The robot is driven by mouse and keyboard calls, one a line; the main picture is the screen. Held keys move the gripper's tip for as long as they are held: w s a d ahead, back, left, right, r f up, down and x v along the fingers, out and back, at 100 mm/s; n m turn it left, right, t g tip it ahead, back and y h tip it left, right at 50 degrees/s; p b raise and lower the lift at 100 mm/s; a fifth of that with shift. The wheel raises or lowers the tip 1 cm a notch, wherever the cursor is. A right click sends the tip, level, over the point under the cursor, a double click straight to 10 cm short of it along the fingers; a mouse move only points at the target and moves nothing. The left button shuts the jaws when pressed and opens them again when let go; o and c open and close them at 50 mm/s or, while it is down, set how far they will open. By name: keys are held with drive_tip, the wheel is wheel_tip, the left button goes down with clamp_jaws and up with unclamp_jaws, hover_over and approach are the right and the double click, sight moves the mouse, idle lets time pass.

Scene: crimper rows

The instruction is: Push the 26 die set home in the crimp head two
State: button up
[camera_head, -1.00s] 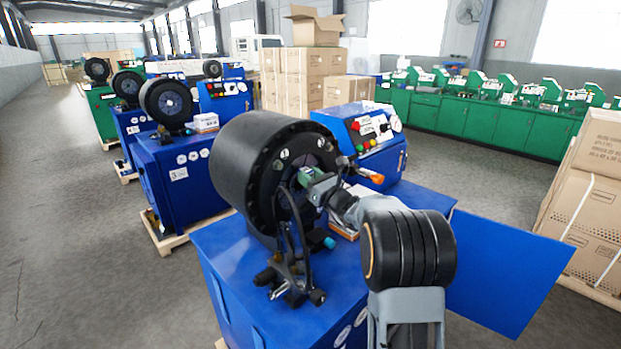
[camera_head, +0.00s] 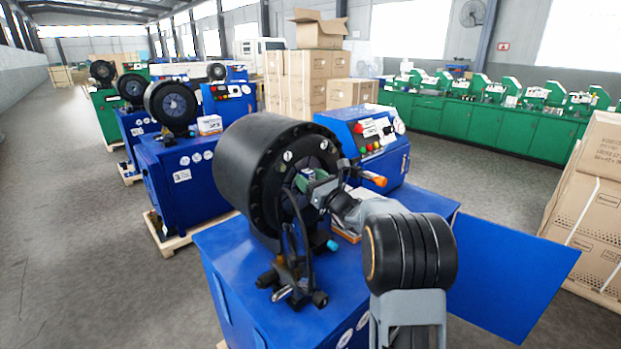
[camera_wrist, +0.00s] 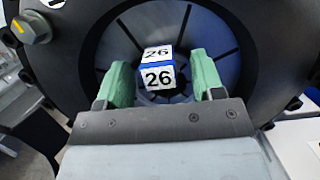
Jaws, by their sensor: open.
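The 26 die set (camera_wrist: 158,75) shows in the wrist view as a small block with white faces marked 26 and a blue band. It is in front of the dark bore of the crimp head (camera_wrist: 223,40), near its middle. How deep it sits cannot be told. My gripper (camera_wrist: 163,80) is open, with one green finger on each side of the die set and a visible gap to both. In the head view my gripper (camera_head: 318,184) is at the face of the black crimp head (camera_head: 232,165); the die set is too small there to make out clearly.
The head stands on a blue machine (camera_head: 235,270) with hoses and fittings (camera_head: 292,275) at its front. A blue control box (camera_head: 370,145) is behind my arm. Bolts ring the head's face, and a yellow-grey knob (camera_wrist: 32,27) is at upper left.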

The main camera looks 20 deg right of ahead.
drive_tip(key=b+v, duration=0.3)
drive_tip(key=v, duration=1)
drive_tip(key=shift+s, duration=0.3)
drive_tip(key=shift+d+r, duration=0.1)
